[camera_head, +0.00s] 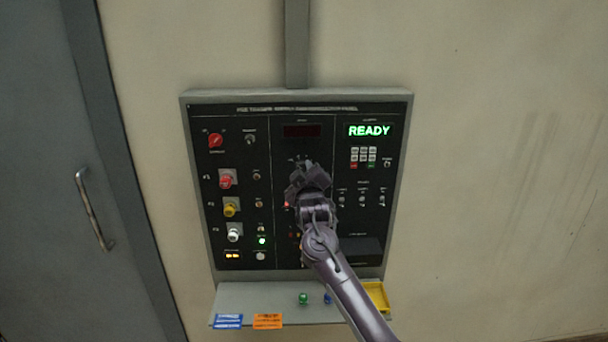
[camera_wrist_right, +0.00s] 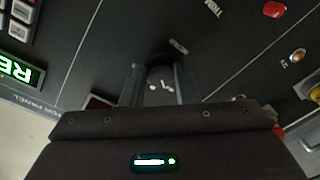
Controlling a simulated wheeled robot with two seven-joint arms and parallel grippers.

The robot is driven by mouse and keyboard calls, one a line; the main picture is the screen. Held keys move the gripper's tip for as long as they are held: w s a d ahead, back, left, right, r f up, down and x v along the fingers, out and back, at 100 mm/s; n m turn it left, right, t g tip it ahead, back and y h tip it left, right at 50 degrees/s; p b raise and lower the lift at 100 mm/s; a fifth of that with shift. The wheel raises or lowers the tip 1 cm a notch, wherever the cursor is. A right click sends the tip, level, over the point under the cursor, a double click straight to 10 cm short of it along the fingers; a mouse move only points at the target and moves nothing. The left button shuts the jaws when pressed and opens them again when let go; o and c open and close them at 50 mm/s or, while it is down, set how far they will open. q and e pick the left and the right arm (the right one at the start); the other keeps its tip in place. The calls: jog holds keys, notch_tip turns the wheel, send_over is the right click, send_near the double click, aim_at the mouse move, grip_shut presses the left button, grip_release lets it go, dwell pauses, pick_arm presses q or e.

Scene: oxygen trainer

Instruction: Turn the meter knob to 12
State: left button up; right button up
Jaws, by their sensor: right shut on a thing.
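The black control panel (camera_head: 264,190) is mounted on the wall. My right gripper (camera_head: 306,172) is at the middle column of the panel, below a dark red display (camera_head: 302,131), and covers the meter knob in the head view. In the right wrist view, the fingers of my right gripper (camera_wrist_right: 158,88) are shut on the dark round meter knob (camera_wrist_right: 159,62), one finger on each side. The knob's pointer and most of its scale are hidden, so I cannot read its setting. My left gripper is not in view.
A green READY display (camera_head: 369,130) and keypad (camera_head: 363,157) are at the right. A red knob (camera_head: 215,140) and red, yellow and white plugs are at the left. A shelf (camera_head: 262,300) below holds cards, green and blue pieces and a yellow tray (camera_head: 378,296). A grey door (camera_head: 70,180) stands left.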

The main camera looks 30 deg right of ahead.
jog(key=shift+w+a+f+m+h+b, duration=0.15)
jog(key=shift+m+h+b, duration=0.2)
jog(key=shift+m+b, duration=2.55)
jog(key=shift+a+f+m+h+b, duration=0.1)
jog(key=shift+m+h+b, duration=0.55)
jog(key=shift+m, duration=4.15)
jog(key=shift+y+b, duration=0.3)
jog(key=o, duration=1)
jog(key=shift+r, duration=0.1)
